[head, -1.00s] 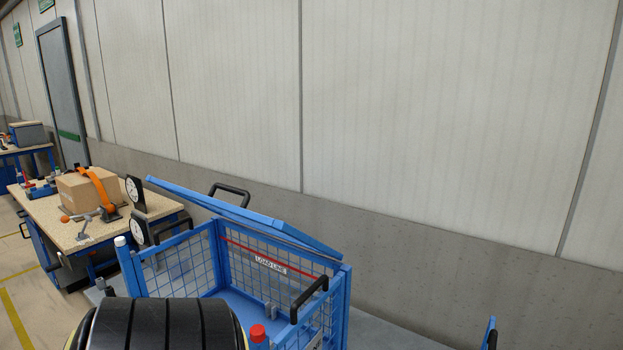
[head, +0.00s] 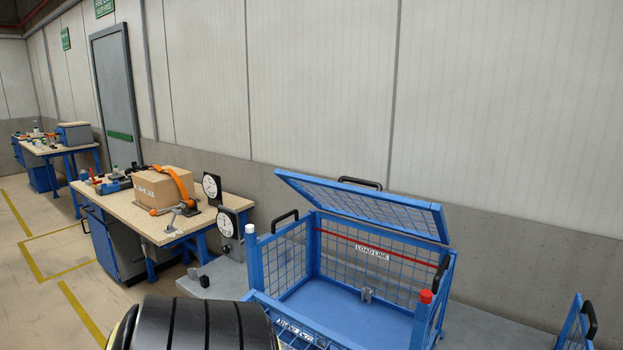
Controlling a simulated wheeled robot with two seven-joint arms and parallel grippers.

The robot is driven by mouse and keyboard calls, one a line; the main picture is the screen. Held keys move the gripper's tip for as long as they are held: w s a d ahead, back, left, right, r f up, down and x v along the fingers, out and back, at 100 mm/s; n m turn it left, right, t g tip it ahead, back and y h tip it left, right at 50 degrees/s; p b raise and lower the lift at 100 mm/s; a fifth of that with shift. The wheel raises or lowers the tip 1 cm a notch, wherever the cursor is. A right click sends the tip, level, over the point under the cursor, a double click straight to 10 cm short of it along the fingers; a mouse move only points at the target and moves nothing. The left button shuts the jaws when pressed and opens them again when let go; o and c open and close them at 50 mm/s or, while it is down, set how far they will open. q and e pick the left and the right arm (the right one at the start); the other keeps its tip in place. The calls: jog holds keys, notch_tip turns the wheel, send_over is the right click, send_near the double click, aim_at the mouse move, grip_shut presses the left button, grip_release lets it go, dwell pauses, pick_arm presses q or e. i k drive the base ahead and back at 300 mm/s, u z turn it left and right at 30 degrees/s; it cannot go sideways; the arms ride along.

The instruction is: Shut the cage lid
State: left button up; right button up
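The blue mesh cage (head: 300,262) stands at the lower right of the head view, with a red load line along its back wall. Its lid (head: 365,206) is raised and tilted over the back of the cage, with a black handle (head: 360,183) at its far edge. Neither gripper is in view. A black ribbed rounded thing at the bottom hides part of the front; I cannot tell what it is.
A workbench (head: 125,209) with a cardboard box (head: 160,186) and orange strap stands left of the cage. Dial gauges (head: 228,222) are beside it. Another blue mesh piece (head: 574,328) shows at the lower right. Yellow-marked floor lies open at the left.

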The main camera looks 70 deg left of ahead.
aim_at(288, 177)
jog(key=k, duration=0.15)
jog(key=u, duration=1.15)
